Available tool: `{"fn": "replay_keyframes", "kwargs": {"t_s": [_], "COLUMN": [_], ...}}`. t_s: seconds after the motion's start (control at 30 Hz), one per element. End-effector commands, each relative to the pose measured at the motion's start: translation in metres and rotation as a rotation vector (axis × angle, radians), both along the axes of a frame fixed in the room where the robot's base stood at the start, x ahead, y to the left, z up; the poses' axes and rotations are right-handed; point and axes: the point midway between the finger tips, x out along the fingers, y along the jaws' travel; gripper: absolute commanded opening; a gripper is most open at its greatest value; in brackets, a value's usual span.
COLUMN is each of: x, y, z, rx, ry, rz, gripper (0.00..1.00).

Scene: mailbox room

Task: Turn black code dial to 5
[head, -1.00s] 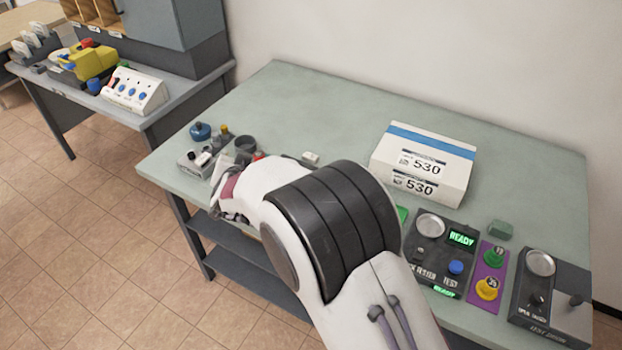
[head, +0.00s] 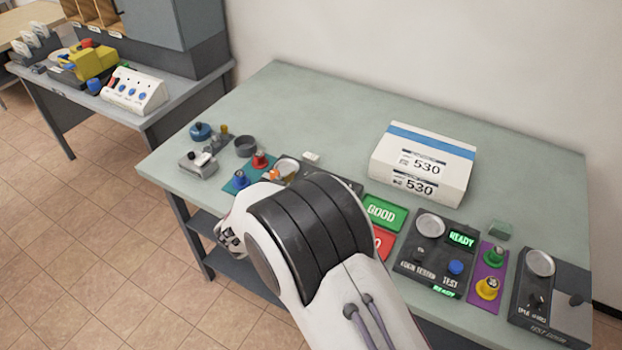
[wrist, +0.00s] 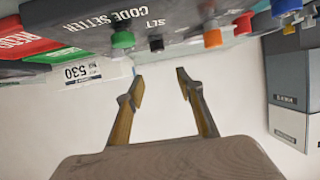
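The code setter (wrist: 115,22) is a dark panel that shows upside down at the top of the wrist view. A small black knob (wrist: 156,44), which looks like the black dial, is on its edge by the "SLT" label. Its setting cannot be read. A green knob (wrist: 123,40) and an orange knob (wrist: 212,38) sit on either side of it. My gripper (wrist: 160,80) is open and empty, its fingers apart from the black knob. In the head view, my arm covers part of the panel (head: 318,172), and my fingers are hidden.
Blue (head: 239,179) and red (head: 260,161) knobs stand left of the panel. A green GOOD tray (head: 383,212), a red tray (head: 376,243), a coin tester (head: 433,262) and a white box labelled 530 (head: 420,165) are to the right. The back of the table is clear.

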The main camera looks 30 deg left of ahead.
Motion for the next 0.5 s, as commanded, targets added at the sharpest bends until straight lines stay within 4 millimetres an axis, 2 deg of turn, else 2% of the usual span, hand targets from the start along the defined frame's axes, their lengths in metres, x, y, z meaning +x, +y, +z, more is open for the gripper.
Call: {"fn": "replay_keyframes", "kwargs": {"t_s": [0.03, 0.2, 0.5], "x": [0.0, 0.0, 0.0], "y": [0.0, 0.0, 0.001], "z": [-0.009, -0.025, -0.029], "rx": [-0.004, 0.0, 0.002], "ry": [0.001, 0.001, 0.0], "rz": [0.002, 0.001, 0.001], "gripper": [0.37, 0.37, 0.37]}}
